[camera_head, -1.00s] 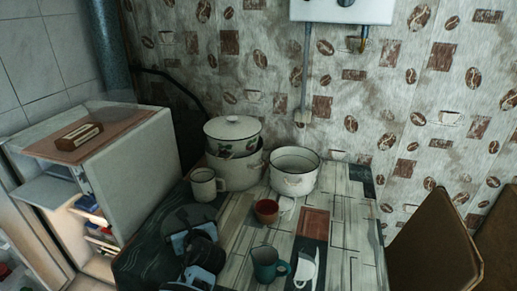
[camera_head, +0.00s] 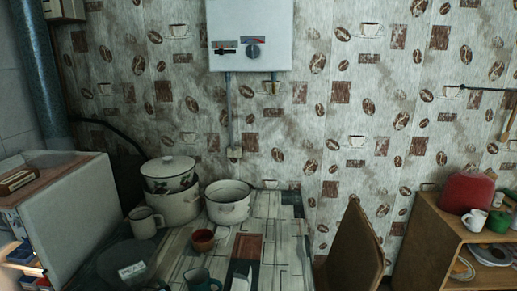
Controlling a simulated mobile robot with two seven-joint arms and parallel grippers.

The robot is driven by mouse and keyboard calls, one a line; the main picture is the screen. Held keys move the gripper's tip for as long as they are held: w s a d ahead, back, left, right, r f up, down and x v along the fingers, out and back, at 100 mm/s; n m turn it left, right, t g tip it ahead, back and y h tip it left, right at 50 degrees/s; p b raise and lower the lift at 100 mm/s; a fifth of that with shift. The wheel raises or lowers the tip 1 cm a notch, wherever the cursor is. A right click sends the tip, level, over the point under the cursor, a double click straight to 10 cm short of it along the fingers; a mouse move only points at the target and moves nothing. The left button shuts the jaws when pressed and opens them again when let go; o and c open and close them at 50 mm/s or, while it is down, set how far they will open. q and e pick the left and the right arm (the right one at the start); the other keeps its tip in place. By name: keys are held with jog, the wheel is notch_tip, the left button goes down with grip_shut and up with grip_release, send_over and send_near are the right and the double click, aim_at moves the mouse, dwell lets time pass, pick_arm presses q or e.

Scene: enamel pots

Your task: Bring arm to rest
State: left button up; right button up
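Neither gripper can be made out in the head view. A dark, rounded part with pale lettering, which looks like a link of my own arm, shows at the lower left over the table (camera_head: 262,240). On the table are a lidded enamel pot (camera_head: 168,180) with a dark floral band, set on or in a larger white pot (camera_head: 178,208), and an open white pot (camera_head: 228,203) to their right. A white mug (camera_head: 145,222) stands left of them. A red-brown cup (camera_head: 203,240) and a dark teal mug (camera_head: 200,281), cut by the lower edge, are nearer.
A wooden shelf (camera_head: 425,243) at the right holds a red container (camera_head: 467,192) and a white cup (camera_head: 474,220). A white heater box (camera_head: 251,35) hangs on the wall.

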pick_arm(q)
jog(key=s+d+f+n+h, duration=0.2)
jog(key=s+f+n+h, duration=0.1)
jog(key=s+f+n, duration=0.3)
jog(key=s+d+f+n+h, duration=0.2)
jog(key=s+f+n, duration=0.2)
jog(key=s+f, duration=0.25)
jog(key=s+d+f+n+h, duration=0.2)
jog(key=s+n, duration=0.5)
jog(key=s, duration=0.2)
jog(key=s+d+f+n+h, duration=0.3)
jog(key=s+n, duration=0.5)
jog(key=s, duration=0.1)
jog(key=shift+d+g, duration=0.3)
jog(key=shift+g, duration=0.1)
jog(key=shift+f, duration=0.1)
